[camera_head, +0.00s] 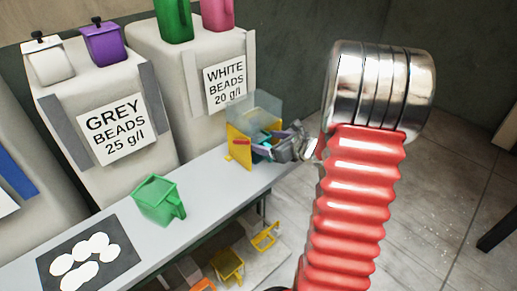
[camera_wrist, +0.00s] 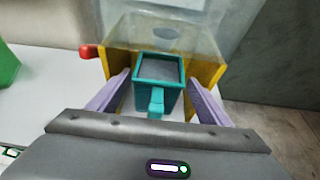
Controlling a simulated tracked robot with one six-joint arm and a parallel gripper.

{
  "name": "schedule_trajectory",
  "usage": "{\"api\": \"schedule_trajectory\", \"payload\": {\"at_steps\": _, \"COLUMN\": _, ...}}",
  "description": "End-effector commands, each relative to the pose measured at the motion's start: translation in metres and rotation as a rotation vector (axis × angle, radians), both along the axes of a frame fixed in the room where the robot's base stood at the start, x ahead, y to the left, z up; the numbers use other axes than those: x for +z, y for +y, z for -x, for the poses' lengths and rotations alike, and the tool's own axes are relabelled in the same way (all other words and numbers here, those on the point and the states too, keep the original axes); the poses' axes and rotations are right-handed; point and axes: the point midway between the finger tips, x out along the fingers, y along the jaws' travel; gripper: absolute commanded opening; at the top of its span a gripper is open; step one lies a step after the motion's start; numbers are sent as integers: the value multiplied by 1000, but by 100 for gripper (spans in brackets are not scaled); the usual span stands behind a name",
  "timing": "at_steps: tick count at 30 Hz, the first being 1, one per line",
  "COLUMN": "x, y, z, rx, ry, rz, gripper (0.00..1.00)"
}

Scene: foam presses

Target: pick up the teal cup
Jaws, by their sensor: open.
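The teal cup (camera_wrist: 173,96) stands upright inside a yellow dispenser (camera_wrist: 207,67), below its clear hopper (camera_wrist: 190,32). Its handle points toward my gripper and its inside looks grey. In the head view the yellow dispenser (camera_head: 238,148) sits at the far end of the grey bench, and my gripper mostly hides the cup. My gripper (camera_wrist: 159,78) is open, with one purple finger on each side of the cup. Small gaps show between the fingers and the cup. It also shows in the head view (camera_head: 268,146), reaching in from the right.
A green cup (camera_head: 156,200) stands on the bench (camera_head: 210,188), left of the dispenser. A dark mat (camera_head: 52,262) with white discs lies nearer. Bead bins (camera_head: 95,95) stand behind the bench. Yellow cups (camera_head: 228,266) sit on a lower shelf. A red knob (camera_wrist: 88,52) sticks out from the dispenser's left.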

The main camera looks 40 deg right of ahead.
Motion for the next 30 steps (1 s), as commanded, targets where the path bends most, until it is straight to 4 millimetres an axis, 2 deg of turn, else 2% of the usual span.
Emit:
{"api": "schedule_trajectory", "payload": {"at_steps": 6, "x": -12, "y": 6, "z": -27, "rx": 2, "ry": 1, "rz": 0, "gripper": 72}}
{"api": "schedule_trajectory", "payload": {"at_steps": 9, "x": -15, "y": 7, "z": -34, "rx": 2, "ry": 1, "rz": 0, "gripper": 72}}
{"api": "schedule_trajectory", "payload": {"at_steps": 26, "x": -15, "y": 6, "z": -35, "rx": -1, "ry": 1, "rz": 1, "gripper": 72}}
{"api": "schedule_trajectory", "payload": {"at_steps": 30, "x": -15, "y": 6, "z": -35, "rx": -1, "ry": 1, "rz": 1, "gripper": 63}}
